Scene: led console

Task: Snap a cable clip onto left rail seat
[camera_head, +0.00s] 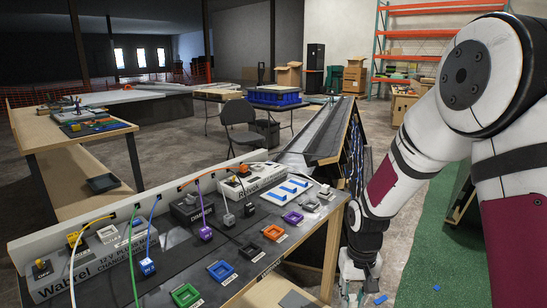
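The LED console (150,290) is a dark-topped bench with a pale back strip, running from lower left to the middle. Blue and white strips (287,190) lie near its right end; I cannot tell which part is the left rail seat. Small blue pieces (380,299) show low at the right, beyond the console's right edge; I cannot tell whether they are cable clips. My gripper (358,290) hangs low beside the console's right edge, partly cut off by the bottom of the frame. Its fingertips and anything between them cannot be made out.
A chair (241,125) stands behind.

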